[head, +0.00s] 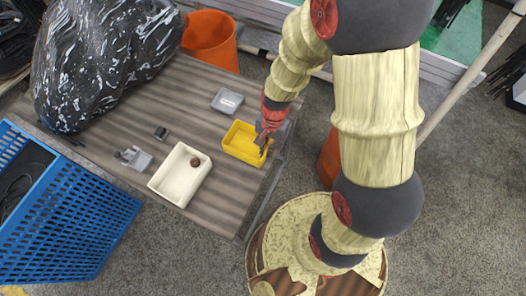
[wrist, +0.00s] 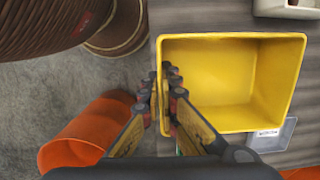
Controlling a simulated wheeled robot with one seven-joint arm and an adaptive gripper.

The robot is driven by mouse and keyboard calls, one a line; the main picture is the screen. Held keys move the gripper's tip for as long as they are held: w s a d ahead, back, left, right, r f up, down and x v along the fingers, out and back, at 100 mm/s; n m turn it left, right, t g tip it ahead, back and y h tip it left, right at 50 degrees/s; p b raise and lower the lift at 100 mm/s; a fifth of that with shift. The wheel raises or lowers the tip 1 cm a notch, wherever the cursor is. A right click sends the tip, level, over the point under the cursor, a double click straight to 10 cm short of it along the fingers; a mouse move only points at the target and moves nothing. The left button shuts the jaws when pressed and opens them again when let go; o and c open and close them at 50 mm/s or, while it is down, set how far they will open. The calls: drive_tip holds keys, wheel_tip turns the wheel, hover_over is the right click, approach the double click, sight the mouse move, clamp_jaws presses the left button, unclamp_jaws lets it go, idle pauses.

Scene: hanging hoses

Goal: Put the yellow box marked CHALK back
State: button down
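The yellow box (head: 234,144) is an open-topped bin near the right edge of the wooden table. In the wrist view the yellow box (wrist: 235,112) looks empty, and no CHALK marking is legible. My gripper (head: 263,144) reaches down at its right side in the head view. In the wrist view my gripper (wrist: 161,85) has one finger outside the box's left wall and one inside, closed on that wall. I cannot tell whether the box touches the table. A grey plate with a white label (head: 228,101) lies behind the box; its label is too small to read.
A cream tray (head: 168,182) holding a small brown round thing stands left of the box. Small grey items (head: 134,158) lie farther left. Bare table (head: 215,200) shows in front.

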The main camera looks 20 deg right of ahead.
sight(248, 144)
drive_tip(key=w+f, duration=0.1)
drive_tip(key=w+f+b, duration=0.1)
drive_tip(key=f, duration=0.1)
drive_tip(key=w+f, duration=0.2)
drive_tip(key=shift+f+b, duration=0.2)
drive_tip(key=shift+b, duration=0.1)
drive_tip(key=shift+f+b, duration=0.7)
drive_tip(key=shift+f, duration=0.8)
drive_tip(key=shift+f, duration=0.1)
drive_tip(key=c, duration=2.5)
unclamp_jaws()
drive_tip(key=o, duration=0.4)
drive_tip(key=shift+c, duration=0.2)
drive_tip(key=shift+o, duration=0.5)
